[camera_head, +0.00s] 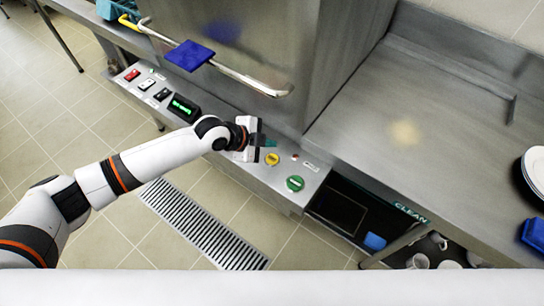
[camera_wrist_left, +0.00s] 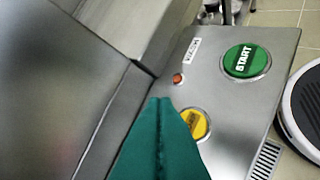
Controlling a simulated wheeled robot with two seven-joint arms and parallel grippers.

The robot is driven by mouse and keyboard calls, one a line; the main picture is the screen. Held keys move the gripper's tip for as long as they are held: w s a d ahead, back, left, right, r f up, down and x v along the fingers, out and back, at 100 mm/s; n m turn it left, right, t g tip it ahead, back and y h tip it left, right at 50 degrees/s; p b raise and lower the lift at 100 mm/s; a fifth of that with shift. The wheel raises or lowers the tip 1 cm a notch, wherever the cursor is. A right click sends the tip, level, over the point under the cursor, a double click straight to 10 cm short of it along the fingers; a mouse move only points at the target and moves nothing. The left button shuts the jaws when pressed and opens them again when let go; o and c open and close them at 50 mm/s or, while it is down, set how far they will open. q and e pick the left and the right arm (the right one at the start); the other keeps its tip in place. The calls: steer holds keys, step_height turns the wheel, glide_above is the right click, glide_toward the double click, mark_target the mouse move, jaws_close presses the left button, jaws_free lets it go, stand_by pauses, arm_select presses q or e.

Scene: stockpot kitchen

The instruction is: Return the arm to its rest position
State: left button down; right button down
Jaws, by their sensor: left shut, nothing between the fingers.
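My left arm (camera_head: 150,158) reaches in from the left over the floor to the front control panel of a steel machine. My left gripper (camera_head: 271,142) is just above the panel, near the yellow button (camera_head: 272,158). In the left wrist view its teal fingers (camera_wrist_left: 160,140) are together with nothing between them, and they partly cover the yellow button (camera_wrist_left: 196,123). I cannot tell whether the fingers touch the panel. The green START button (camera_head: 295,183) lies to the right of the gripper; it also shows in the left wrist view (camera_wrist_left: 246,61). My right gripper is not in view.
The steel machine (camera_head: 265,45) stands behind the panel, with a bar handle (camera_head: 225,70) and a blue cloth (camera_head: 189,55) along its front. A steel counter (camera_head: 430,110) is at right, with plates (camera_head: 536,170) at its edge. A floor grate (camera_head: 200,225) lies below.

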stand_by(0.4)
arm_select(q)
steer(key=s+d+r+n, duration=0.2)
steer(key=s+n, duration=0.4)
steer(key=s, duration=0.7)
steer(key=s+a+f+n+g+y, duration=0.1)
steer(key=s+a+n+y, duration=0.3)
steer(key=s+a+n, duration=0.5)
steer(key=s+a+n+y, duration=0.4)
steer(key=s+a, duration=0.1)
steer(key=a, duration=0.7)
step_height(320, 180, down, 25)
steer(key=g, duration=0.1)
steer(key=s+a+f+g, duration=0.1)
steer(key=s+a+f, duration=0.2)
steer(key=s+f, duration=1.4)
steer(key=shift+s+a+f+g, duration=0.2)
steer(key=shift+s+f+g, duration=0.1)
steer(key=shift+s, duration=0.05)
